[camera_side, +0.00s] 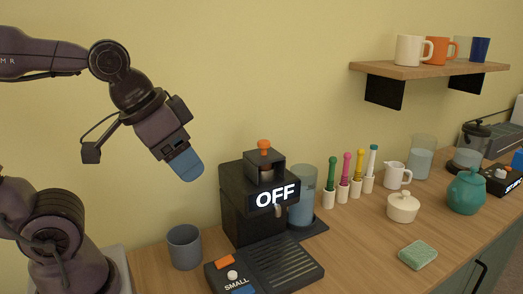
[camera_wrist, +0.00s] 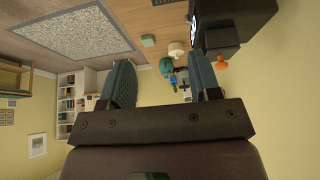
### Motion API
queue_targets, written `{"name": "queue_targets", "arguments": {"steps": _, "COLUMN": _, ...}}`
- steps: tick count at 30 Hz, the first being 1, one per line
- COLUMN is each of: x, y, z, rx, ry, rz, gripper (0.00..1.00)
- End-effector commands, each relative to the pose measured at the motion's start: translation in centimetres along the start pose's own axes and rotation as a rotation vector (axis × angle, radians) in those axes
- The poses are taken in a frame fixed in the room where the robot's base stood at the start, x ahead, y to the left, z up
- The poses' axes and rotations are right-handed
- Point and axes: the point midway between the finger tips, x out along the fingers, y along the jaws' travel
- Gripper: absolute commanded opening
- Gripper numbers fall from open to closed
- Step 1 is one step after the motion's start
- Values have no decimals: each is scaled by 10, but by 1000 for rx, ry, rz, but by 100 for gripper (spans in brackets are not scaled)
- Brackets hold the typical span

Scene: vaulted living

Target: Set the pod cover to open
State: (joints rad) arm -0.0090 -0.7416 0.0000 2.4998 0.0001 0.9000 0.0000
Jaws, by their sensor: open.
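A black coffee machine (camera_side: 237,205) stands on the wooden counter against the wall, with a lit "OFF" display on its front. On its top is a dark raised block, which looks like the pod cover (camera_side: 264,166), with an orange knob (camera_side: 264,145) on it. The cover appears down, though its hinge is not clear. My gripper (camera_side: 187,166) is in the air left of and about level with the machine's top, apart from it. In the wrist view my gripper (camera_wrist: 162,84) is open and empty; the machine (camera_wrist: 240,20) and orange knob (camera_wrist: 221,65) show at upper right.
A grey cup (camera_side: 184,247) stands left of the machine. A control box (camera_side: 235,275) marked "SMALL" and a drip tray (camera_side: 285,262) are in front. Colored sticks in holders, a white pitcher (camera_side: 397,175), a sugar bowl (camera_side: 403,207) and a teal pot (camera_side: 466,190) stand right.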

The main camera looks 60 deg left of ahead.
Motion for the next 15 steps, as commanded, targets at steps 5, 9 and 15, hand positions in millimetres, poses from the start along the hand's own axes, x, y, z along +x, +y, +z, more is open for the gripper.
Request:
{"name": "queue_targets", "arguments": {"steps": 5, "x": 17, "y": -13, "z": -18, "rx": -52, "ry": -93, "rz": -22, "gripper": 57}}
{"name": "queue_targets", "arguments": {"steps": 9, "x": 26, "y": -34, "z": -67, "rx": -143, "ry": -174, "rz": -46, "gripper": 57}}
{"name": "queue_targets", "arguments": {"steps": 15, "x": 45, "y": -76, "z": -139, "rx": -338, "ry": -296, "rz": -87, "gripper": 57}}
